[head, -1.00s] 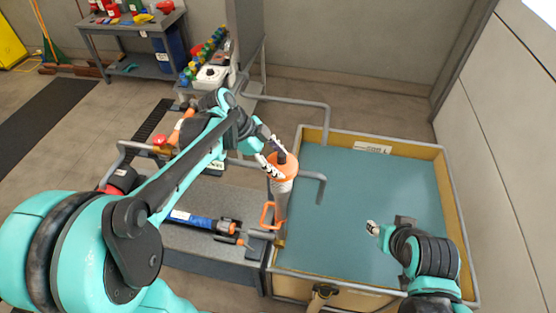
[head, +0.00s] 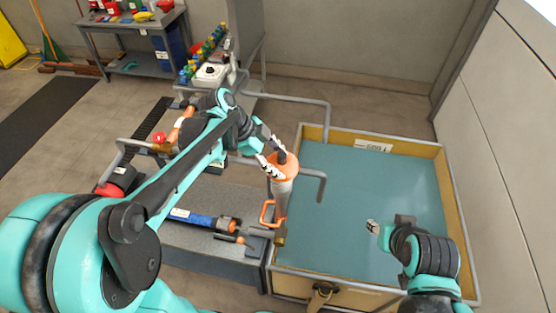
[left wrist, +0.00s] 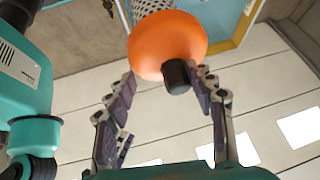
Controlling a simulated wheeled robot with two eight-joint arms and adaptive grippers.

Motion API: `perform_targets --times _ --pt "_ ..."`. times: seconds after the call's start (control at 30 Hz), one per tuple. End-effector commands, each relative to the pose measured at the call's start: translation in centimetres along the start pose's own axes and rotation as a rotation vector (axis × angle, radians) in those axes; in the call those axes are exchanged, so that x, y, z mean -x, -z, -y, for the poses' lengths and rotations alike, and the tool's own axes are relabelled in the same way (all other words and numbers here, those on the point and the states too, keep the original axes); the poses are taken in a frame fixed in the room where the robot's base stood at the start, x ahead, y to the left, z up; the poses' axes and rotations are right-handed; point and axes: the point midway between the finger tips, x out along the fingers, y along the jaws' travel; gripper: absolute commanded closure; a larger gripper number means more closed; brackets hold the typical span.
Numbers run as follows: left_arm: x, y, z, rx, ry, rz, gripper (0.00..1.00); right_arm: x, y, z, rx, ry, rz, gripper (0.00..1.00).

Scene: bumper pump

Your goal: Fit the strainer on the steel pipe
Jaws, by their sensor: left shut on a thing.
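The strainer (head: 283,186) has an orange rounded cap with a dark knob and a pale mesh body.
The tank (head: 441,190) with a blue-green inside fills the right. A second bent pipe (head: 290,98) passes behind. A workbench (head: 130,32) stands at the back left.

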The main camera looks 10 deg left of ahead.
Motion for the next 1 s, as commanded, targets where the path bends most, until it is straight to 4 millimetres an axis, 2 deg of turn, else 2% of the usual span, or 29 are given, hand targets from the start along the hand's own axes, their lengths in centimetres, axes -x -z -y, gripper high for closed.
perform_targets --times 1.0 --pt "-1.4 -0.8 -0.3 0.0 0.0 0.0 1.0 -1.2 -0.8 0.0 0.0 0.0 0.0 0.6"
